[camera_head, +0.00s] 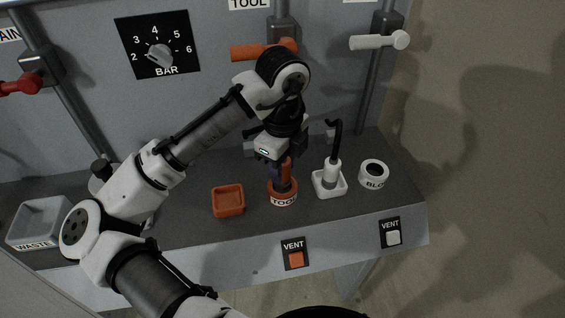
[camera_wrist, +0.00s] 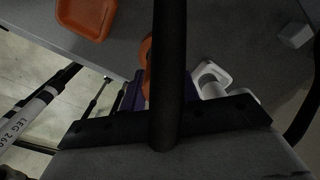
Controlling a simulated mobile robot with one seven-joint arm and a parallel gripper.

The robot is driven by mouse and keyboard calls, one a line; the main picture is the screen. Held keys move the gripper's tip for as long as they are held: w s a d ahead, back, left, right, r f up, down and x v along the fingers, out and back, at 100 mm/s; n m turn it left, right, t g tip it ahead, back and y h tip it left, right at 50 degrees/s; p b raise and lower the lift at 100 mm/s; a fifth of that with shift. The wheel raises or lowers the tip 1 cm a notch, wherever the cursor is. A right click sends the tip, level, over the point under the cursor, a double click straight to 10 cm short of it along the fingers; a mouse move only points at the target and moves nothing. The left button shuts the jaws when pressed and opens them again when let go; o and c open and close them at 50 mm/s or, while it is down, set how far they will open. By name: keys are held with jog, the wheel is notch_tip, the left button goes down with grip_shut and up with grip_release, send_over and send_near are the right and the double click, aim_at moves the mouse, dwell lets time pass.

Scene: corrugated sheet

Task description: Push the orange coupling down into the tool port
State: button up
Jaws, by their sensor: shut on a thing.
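The orange coupling (camera_head: 287,167) is upright in my gripper (camera_head: 281,174), directly over the tool port (camera_head: 284,199). The port is an orange ring with a white TOOL label. The coupling's lower end meets or overlaps the port opening in the head view; I cannot tell how deep it sits. My gripper points down and is shut on the coupling. In the wrist view, a thick dark hose runs down the middle and hides most of the orange coupling (camera_wrist: 146,50). A purple finger (camera_wrist: 132,94) shows beside it.
An empty orange tray (camera_head: 228,201) lies left of the port. A white holder (camera_head: 329,184) with a dark-hosed tool and the BLOW port (camera_head: 374,174) stand to the right. The WASTE bin (camera_head: 38,222) is far left. VENT buttons (camera_head: 295,259) are on the front edge.

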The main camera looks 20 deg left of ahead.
jog(key=shift+f+b, duration=0.9)
jog(key=shift+f, duration=0.6)
jog(key=o, duration=1.2)
jog(key=shift+r, duration=0.1)
notch_tip(320, 180, up, 7)
jog(key=shift+r, duration=0.2)
